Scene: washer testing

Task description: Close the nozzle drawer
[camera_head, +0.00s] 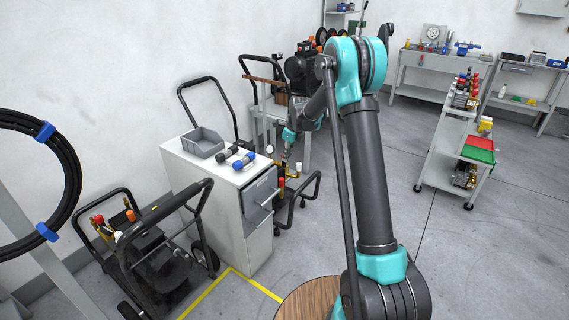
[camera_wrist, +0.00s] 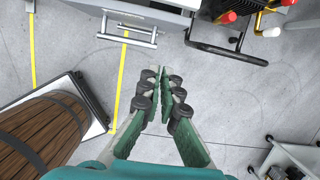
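The white cabinet (camera_head: 184,166) stands against the wall left of centre in the head view. Its grey nozzle drawer (camera_head: 258,188) is at the top of the front, with a silver bar handle (camera_head: 270,198). The drawer front seems to stand a little out from the cabinet, but I cannot tell how far. My gripper (camera_head: 285,160) is small and partly hard to make out near the drawer's upper right. In the wrist view my gripper (camera_wrist: 159,73) has its green fingertips nearly together with nothing between them. A silver handle (camera_wrist: 125,27) shows ahead and left, apart from the fingers.
A grey bin (camera_head: 203,143) and several dark and blue nozzles (camera_head: 243,160) lie on the cabinet top. Wheeled machines (camera_head: 155,255) stand left of the cabinet, and a black-framed cart (camera_head: 300,190) stands right. A wooden barrel (camera_wrist: 45,130) is at left in the wrist view.

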